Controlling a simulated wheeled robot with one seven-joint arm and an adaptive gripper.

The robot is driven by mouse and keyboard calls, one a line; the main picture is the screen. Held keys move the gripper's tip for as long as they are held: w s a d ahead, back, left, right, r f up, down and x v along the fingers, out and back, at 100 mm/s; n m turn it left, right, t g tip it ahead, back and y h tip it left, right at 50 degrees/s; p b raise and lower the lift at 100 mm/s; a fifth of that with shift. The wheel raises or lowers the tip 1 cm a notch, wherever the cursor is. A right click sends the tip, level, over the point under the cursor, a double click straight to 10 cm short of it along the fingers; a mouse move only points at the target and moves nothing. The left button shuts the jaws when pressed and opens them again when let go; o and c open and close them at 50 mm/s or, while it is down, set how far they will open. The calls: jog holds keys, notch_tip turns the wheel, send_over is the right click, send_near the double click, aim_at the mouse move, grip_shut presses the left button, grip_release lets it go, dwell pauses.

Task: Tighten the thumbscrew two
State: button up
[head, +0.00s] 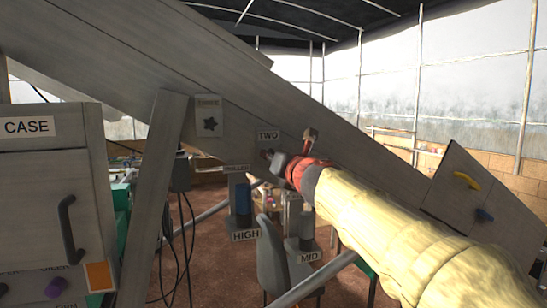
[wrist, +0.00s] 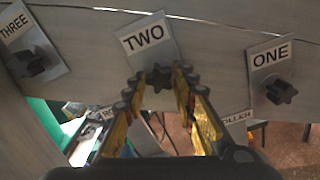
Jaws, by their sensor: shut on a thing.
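The thumbscrew two is a dark star-shaped knob (wrist: 159,76) under the plate marked TWO (wrist: 146,38) in the wrist view. My gripper (wrist: 158,86) is shut on it, one finger on each side of the knob. In the head view my gripper (head: 272,160) reaches the beam just below the TWO label (head: 268,134); the knob itself is hidden there by the gripper and arm.
The thumbscrew three (wrist: 32,62) is to the left and the thumbscrew one (wrist: 280,91) to the right, each on its own plate. A grey post (head: 160,190) and a cabinet marked CASE (head: 55,180) stand at left. Pedestals marked HIGH (head: 245,236) and MID (head: 309,256) stand below.

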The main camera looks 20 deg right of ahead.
jog(key=m+p, duration=1)
jog(key=m, duration=1.5)
jog(key=o, duration=1.1)
jog(key=shift+o, duration=0.2)
jog(key=shift+s+p, duration=0.4)
jog(key=shift+s, duration=1.65)
